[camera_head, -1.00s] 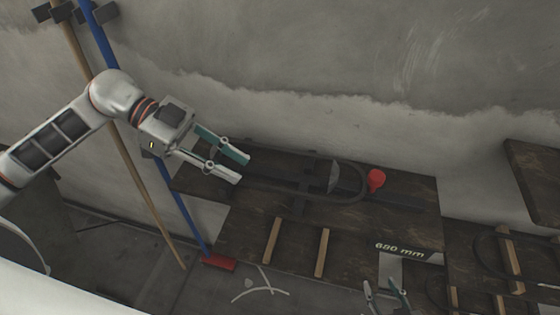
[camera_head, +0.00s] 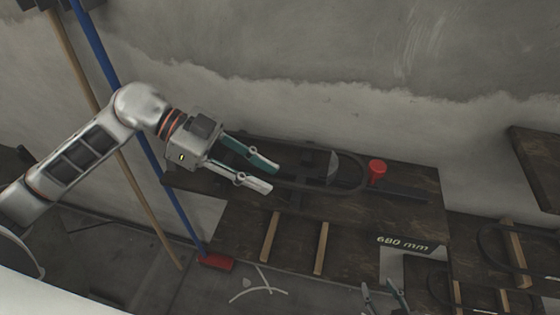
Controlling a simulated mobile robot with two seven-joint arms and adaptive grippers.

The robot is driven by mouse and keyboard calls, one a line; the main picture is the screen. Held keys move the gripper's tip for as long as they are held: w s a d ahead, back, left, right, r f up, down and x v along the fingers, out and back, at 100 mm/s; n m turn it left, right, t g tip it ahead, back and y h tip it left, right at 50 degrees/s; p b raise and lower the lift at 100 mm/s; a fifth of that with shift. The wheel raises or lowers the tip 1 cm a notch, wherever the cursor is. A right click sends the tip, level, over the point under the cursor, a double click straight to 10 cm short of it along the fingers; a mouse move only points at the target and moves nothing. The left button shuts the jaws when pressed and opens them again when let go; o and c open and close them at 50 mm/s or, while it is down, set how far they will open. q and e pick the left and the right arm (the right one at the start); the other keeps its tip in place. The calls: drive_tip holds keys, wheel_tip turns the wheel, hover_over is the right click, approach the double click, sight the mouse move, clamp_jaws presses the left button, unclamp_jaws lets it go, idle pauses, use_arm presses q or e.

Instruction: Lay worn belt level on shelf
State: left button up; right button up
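A dark belt loop (camera_head: 364,176) lies over a dark fixture on the wooden shelf (camera_head: 225,245); its right end curves around beside a red knob, and its left part runs toward my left gripper. I cannot tell whether it is the worn belt. My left gripper (camera_head: 273,177) is open, its two fingers apart at the left end of the fixture. Whether the belt passes between them is unclear. My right gripper (camera_head: 382,287) is at the bottom edge, partly cut off, with its fingers apart and nothing visible between them.
A red knob (camera_head: 377,171) stands by the fixture. Other dark loops (camera_head: 486,249) lie at the lower right near wooden strips. A "680 mm" label (camera_head: 405,244) is on the shelf front. A blue-handled red broom (camera_head: 216,262) and a wooden pole (camera_head: 150,205) lean at left.

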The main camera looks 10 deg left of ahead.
use_arm(q)
clamp_jaws()
drive_tip(key=shift+r, duration=0.1)
drive_tip(key=shift+a+r+p, duration=0.4)
drive_tip(key=shift+p, duration=0.05)
drive_tip(key=p+v, duration=0.2)
drive_tip(key=v, duration=0.5)
drive_tip(key=shift+a+r, duration=0.15)
drive_tip(key=shift+a, duration=0.1)
drive_tip(key=p+v, duration=0.1)
drive_tip(key=v, duration=0.6)
drive_tip(key=shift+a, duration=0.25)
